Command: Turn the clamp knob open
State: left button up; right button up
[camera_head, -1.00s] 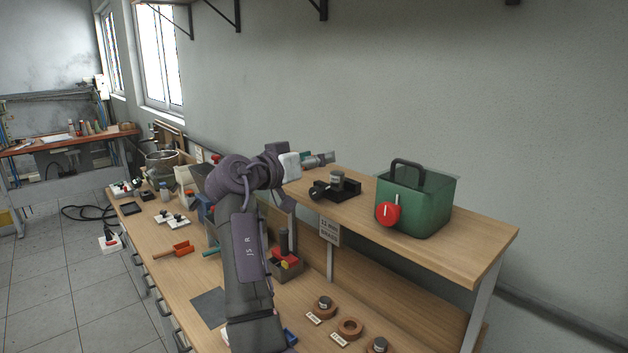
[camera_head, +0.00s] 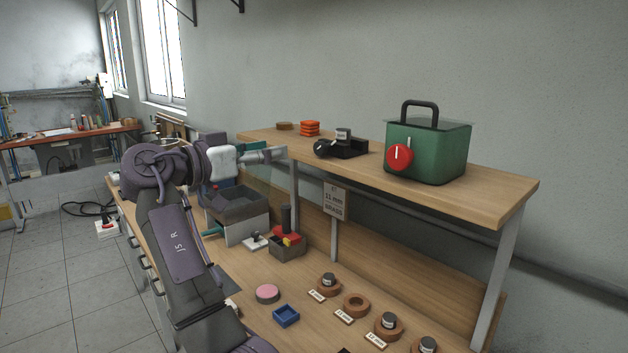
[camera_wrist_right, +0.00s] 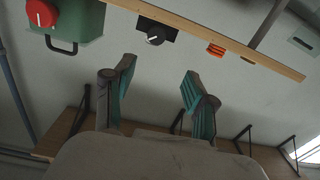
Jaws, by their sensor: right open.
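A black clamp (camera_head: 350,148) with a round black knob (camera_head: 323,148) sits on the raised wooden shelf. A small grey labelled cylinder (camera_head: 343,135) is at the clamp. The knob faces outward and carries a white line, which shows in the wrist view (camera_wrist_right: 156,36). My right gripper (camera_head: 276,154) is left of the knob in the head view, at about shelf height, apart from it. In the wrist view its two teal-padded fingers (camera_wrist_right: 158,82) are spread with nothing between them. My left gripper is in neither view.
A green box (camera_head: 440,150) with a red knob (camera_head: 399,157) stands right of the clamp. Stacked orange pieces (camera_head: 310,128) lie to its left. Wooden rings and bins occupy the lower bench.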

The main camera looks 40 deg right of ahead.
aim_at(317, 148)
jog(key=shift+m+g, duration=0.3)
jog(key=shift+m, duration=0.2)
jog(key=d+p, duration=0.1)
jog(key=d, duration=0.2)
jog(key=d+p, duration=0.1)
jog(key=d, duration=0.3)
jog(key=d+f, duration=0.1)
jog(key=d, duration=0.2)
jog(key=shift+d+f+p, duration=0.1)
jog(key=shift+d+p, duration=0.15)
jog(key=shift+p, duration=0.15)
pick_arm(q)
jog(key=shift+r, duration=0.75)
pick_arm(e)
jog(key=shift+w+d+f, duration=0.1)
jog(key=shift+d, duration=0.5)
